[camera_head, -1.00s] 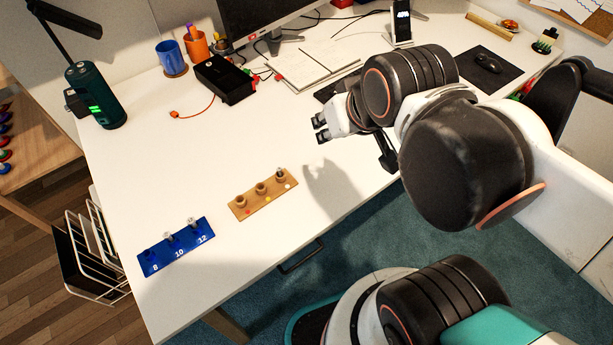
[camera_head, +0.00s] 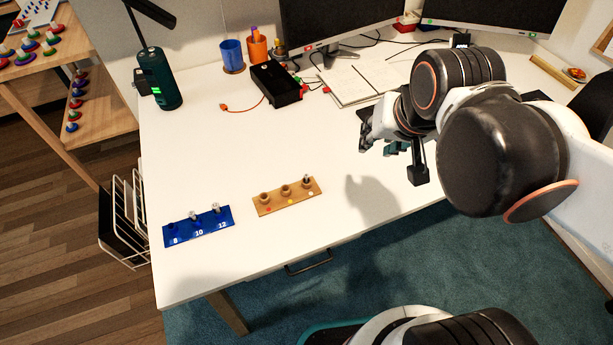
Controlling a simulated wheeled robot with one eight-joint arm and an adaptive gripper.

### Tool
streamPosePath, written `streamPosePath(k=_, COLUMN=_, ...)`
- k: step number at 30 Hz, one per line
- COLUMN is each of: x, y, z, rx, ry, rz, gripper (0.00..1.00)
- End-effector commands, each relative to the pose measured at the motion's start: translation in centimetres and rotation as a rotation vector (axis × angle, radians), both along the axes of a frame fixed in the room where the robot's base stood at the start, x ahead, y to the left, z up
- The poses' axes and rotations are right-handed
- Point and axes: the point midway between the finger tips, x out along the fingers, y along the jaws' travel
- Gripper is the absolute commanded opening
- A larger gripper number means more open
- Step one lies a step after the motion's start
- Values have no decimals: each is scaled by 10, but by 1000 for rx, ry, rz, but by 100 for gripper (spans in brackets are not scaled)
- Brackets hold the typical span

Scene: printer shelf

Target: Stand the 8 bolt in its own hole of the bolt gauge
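The blue bolt gauge (camera_head: 199,228) lies near the desk's left front edge, marked 8, 10 and 12. Bolts stand at the 10 (camera_head: 193,216) and the 12 (camera_head: 215,208); the 8 position (camera_head: 171,228) shows a dark hole with no bolt in it. A wooden holder (camera_head: 289,196) with three cups lies to its right. One grey bolt (camera_head: 306,180) stands in its right cup; the other two cups look empty. My gripper (camera_head: 366,130) is above the desk, up and right of the holder. Its fingers look apart, with nothing seen between them.
A black box (camera_head: 276,83) with a red-tipped cable, an open notebook (camera_head: 362,80), blue and orange cups (camera_head: 232,56) and a dark green cylinder (camera_head: 159,78) stand farther back. The desk (camera_head: 215,150) between them and the gauge is clear.

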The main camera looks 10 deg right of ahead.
Motion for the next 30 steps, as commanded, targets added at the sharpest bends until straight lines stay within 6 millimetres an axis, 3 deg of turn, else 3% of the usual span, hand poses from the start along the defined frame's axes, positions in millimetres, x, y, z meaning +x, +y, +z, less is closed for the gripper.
streamPosePath(k=7, x=36, y=21, z=8, rx=110, ry=108, rz=-189, gripper=30)
streamPosePath(k=14, x=71, y=46, z=-2, rx=201, ry=231, rz=-423, gripper=30)
streamPosePath(k=23, x=109, y=84, z=-35, rx=263, ry=371, rz=-746, gripper=30)
streamPosePath(k=30, x=106, y=116, z=-73, rx=252, ry=458, rz=-948, gripper=30)
